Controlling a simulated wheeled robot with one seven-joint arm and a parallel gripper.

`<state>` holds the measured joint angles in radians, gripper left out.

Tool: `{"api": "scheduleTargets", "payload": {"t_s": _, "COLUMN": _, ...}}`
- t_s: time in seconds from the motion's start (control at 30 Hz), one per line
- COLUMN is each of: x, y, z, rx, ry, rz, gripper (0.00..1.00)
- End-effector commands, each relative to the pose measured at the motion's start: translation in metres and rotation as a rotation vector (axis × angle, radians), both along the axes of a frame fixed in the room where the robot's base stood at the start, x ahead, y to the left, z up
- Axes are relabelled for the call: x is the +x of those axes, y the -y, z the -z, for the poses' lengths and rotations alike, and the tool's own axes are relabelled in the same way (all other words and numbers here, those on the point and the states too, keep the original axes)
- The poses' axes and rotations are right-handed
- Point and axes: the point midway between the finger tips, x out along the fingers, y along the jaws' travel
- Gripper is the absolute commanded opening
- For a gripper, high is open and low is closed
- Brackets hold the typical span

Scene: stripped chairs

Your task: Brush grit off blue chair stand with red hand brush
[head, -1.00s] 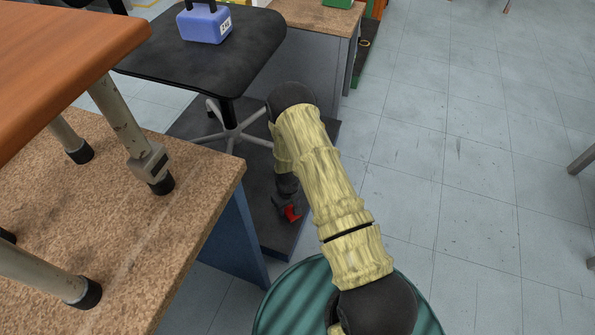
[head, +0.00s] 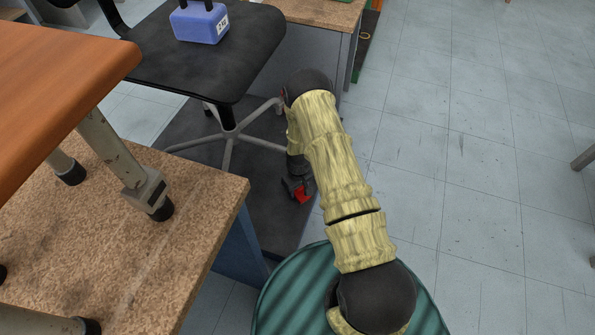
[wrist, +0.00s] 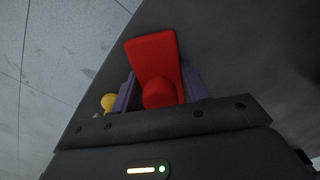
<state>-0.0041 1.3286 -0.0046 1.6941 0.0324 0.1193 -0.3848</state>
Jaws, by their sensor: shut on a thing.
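My gripper (head: 299,186) is shut on the red hand brush (head: 303,197), low beside the bench at the left. In the wrist view, the red brush (wrist: 152,55) sits between purple-grey jaw pads, over a dark surface. My yellow-sleeved arm covers part of the view. A bench with a speckled brown top and a blue side panel (head: 238,248) stands left of the gripper, apart from it. I cannot tell whether this is the blue chair stand. No grit can be made out.
A black chair (head: 215,65) with a grey star base stands on a dark floor platform (head: 265,215), with a blue weight (head: 201,23) on its seat. An orange wooden top (head: 50,75) on metal legs stands on the bench. Tiled floor at right is mostly clear.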

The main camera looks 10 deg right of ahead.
Motion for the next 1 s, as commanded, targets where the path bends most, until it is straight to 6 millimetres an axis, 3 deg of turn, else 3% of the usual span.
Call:
{"api": "scheduleTargets", "payload": {"t_s": 0.17, "x": 0.001, "y": 0.001, "z": -0.026, "rx": 0.000, "ry": 0.002, "rz": -0.001, "gripper": 0.24}}
{"api": "scheduleTargets", "payload": {"t_s": 0.7, "x": 0.000, "y": 0.001, "z": -0.072, "rx": 0.000, "ry": -0.001, "rz": 0.002, "gripper": 0.24}}
{"api": "scheduleTargets", "payload": {"t_s": 1.0, "x": 0.000, "y": 0.000, "z": -0.080, "rx": 0.000, "ry": -0.001, "rz": -0.003, "gripper": 0.24}}
